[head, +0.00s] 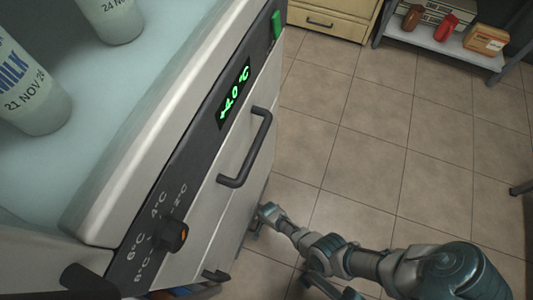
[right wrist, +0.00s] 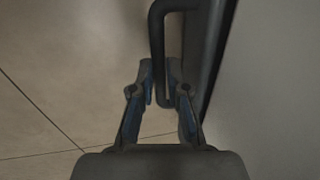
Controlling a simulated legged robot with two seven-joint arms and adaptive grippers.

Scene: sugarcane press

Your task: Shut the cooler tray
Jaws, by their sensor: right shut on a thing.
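The cooler (head: 190,130) fills the left of the head view, its pale, frosty inside holding milk bottles (head: 30,90). A dark bar handle (head: 248,155) is on its light front. Lower down, part of another dark handle (head: 215,275) shows. My right gripper (head: 262,222) is low beside the cooler's front, below the upper handle. In the right wrist view, its fingers (right wrist: 160,90) are shut on the end of a dark bar handle (right wrist: 157,40) beside a pale panel. I cannot tell for certain which handle this is. My left gripper is out of view.
The front has a green display (head: 234,92) and a temperature knob (head: 172,236). Tiled floor (head: 370,130) is open to the right. A yellowish drawer unit (head: 325,20) and a shelf (head: 455,48) with jars and a box stand at the back.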

